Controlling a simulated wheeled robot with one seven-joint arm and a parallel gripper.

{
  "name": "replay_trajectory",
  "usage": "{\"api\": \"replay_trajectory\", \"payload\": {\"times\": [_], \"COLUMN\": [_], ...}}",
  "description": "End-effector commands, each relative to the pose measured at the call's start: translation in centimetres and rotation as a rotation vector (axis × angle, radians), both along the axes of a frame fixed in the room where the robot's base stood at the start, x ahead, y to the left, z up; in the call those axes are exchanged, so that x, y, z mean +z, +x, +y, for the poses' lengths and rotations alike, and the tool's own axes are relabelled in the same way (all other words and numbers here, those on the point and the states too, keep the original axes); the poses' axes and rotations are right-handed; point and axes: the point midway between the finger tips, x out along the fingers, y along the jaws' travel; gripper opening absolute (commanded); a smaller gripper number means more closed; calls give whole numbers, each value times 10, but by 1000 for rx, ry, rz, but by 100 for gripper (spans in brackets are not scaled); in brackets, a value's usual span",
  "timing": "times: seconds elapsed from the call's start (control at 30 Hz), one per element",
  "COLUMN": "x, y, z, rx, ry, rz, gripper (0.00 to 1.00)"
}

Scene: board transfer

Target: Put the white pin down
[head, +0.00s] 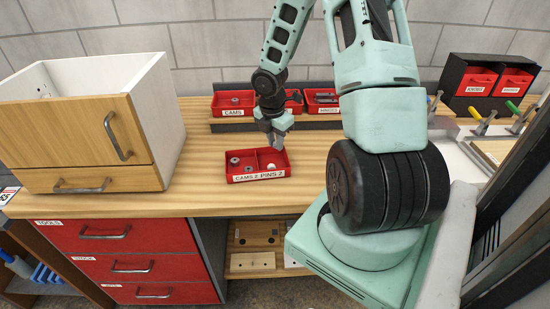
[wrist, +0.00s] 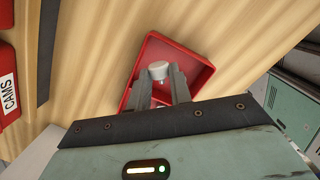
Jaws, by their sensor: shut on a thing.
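My gripper (head: 277,146) hangs over the back of a small red tray (head: 258,179) with two compartments, labelled CAMS 2 and PINS 2. In the wrist view the two fingers (wrist: 160,84) are shut on the white pin (wrist: 158,70), whose pale round end shows at the fingertips. The red tray (wrist: 145,52) lies behind it. In the head view a small white round thing (head: 271,166) shows in the PINS 2 compartment; I cannot tell whether it is the held pin's end. Dark round cams (head: 235,160) lie in the left compartment.
Red bins (head: 233,104), one labelled CAMS, stand on a raised shelf behind. A wooden drawer cabinet (head: 85,140) stands at the left. A black rack with red bins (head: 478,82) is at the back right. The wooden bench is clear left of the tray.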

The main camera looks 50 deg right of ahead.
Motion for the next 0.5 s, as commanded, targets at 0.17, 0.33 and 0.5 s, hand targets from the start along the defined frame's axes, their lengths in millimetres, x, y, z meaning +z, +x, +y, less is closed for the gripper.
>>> {"api": "replay_trajectory", "payload": {"times": [0.17,0.33,0.5], "x": [-15,-37,-49], "y": [0,0,1], "z": [0,0,0], "rx": [-1,-1,-1], "ry": [-1,0,-1], "rz": [0,2,-1], "gripper": [0,0,0]}}
